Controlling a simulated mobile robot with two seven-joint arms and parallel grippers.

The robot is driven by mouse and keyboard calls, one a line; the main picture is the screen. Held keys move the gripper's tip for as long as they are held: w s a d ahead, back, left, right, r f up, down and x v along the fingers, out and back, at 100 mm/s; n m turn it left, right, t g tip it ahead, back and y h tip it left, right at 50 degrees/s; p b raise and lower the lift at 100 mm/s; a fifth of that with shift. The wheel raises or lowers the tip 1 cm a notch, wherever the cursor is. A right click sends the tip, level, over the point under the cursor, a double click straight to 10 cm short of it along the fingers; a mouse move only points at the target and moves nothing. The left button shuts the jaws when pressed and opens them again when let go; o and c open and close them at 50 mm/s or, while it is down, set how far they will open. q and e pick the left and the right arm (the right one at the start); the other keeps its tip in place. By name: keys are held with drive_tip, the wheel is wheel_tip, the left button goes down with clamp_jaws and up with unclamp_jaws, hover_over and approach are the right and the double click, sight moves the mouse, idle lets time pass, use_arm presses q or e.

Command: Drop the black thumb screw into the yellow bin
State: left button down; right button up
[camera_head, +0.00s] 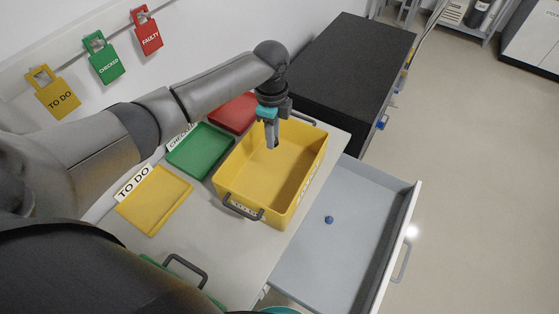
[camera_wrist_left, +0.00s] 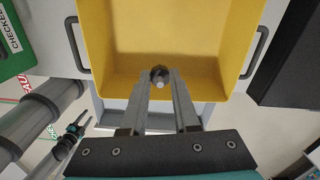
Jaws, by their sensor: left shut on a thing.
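The yellow bin (camera_head: 301,201) stands on the bench top, with a grey handle on its near side. In the left wrist view its floor and walls (camera_wrist_left: 120,85) fill the upper middle. My left gripper (camera_head: 271,144) points down inside the bin's outline, towards its back left wall. It is shut on the black thumb screw (camera_wrist_left: 159,72), whose dark head and paler shank show between the fingertips (camera_wrist_left: 160,80). In the head view the fingers hide most of the screw. The bin looks empty. My right gripper is out of view.
Green (camera_head: 200,150), red (camera_head: 235,113) and yellow (camera_head: 152,200) trays lie left of the bin. An open drawer (camera_head: 350,190) to the right holds a small blue knob (camera_head: 329,220). A black-topped block (camera_head: 340,65) stands behind the bin.

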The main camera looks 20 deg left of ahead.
use_arm(q)
drive_tip(key=shift+a+f+m+p, duration=0.25)
drive_tip(key=shift+a+m+p, duration=0.25)
drive_tip(key=shift+m, duration=0.3)
wheel_tip(320, 180, down, 6)
drive_tip(key=b, duration=0.6)
drive_tip(key=shift+a+f+m, duration=0.2)
drive_tip(key=shift+f+m, duration=0.05)
drive_tip(key=shift+m, duration=0.05)
drive_tip(key=shift+s, duration=0.1)
drive_tip(key=c, duration=0.6)
unclamp_jaws()
wheel_tip(320, 180, up, 15)
drive_tip(key=shift+r+p, duration=0.2)
drive_tip(key=shift+p, duration=0.4)
